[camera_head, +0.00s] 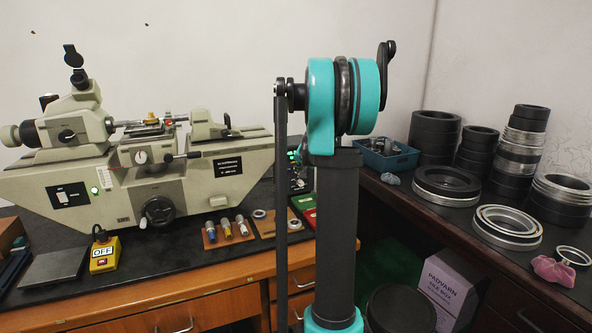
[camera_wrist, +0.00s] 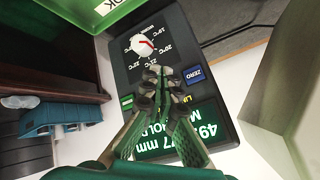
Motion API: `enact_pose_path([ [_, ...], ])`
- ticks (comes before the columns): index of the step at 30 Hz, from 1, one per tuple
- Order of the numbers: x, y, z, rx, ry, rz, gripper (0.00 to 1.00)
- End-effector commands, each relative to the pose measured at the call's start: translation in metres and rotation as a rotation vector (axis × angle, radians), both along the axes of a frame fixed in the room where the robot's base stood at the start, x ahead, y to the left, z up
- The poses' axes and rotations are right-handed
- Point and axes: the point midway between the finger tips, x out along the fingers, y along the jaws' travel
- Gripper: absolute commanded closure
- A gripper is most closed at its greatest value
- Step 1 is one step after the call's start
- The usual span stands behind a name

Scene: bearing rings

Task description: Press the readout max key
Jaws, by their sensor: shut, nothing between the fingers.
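The readout (camera_wrist: 185,35) is a dark box that fills the middle of the wrist view, with a temperature dial (camera_wrist: 144,45), a blue ZERO key (camera_wrist: 194,75) and a lit green display (camera_wrist: 205,125). The display is partly covered; "mm" and "HOLD" can be read. My gripper (camera_wrist: 160,73) is shut and empty, its fingertips over the key row between the dial and the display. A small green key (camera_wrist: 126,103) shows left of the fingers. No max key can be made out; the fingers hide part of the row. Whether the tips touch the panel cannot be told. The readout (camera_head: 299,178) is mostly behind my arm in the head view.
A green bin marked OK (camera_wrist: 75,12) stands close to the readout. A blue bin (camera_wrist: 65,116) lies at left in the wrist view. A grey measuring machine (camera_head: 230,165) is on the bench left of my arm; stacked rings (camera_head: 435,135) stand at right.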

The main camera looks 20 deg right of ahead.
Motion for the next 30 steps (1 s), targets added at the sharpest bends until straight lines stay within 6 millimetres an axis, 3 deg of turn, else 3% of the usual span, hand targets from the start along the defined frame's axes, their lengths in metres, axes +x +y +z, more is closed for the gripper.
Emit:
enact_pose_path([
  [13, -0.005, -0.001, 0.0, 0.001, 0.0, -0.001, 1.0],
  [30, -0.051, -0.002, 0.0, 0.001, 0.0, -0.001, 1.0],
])
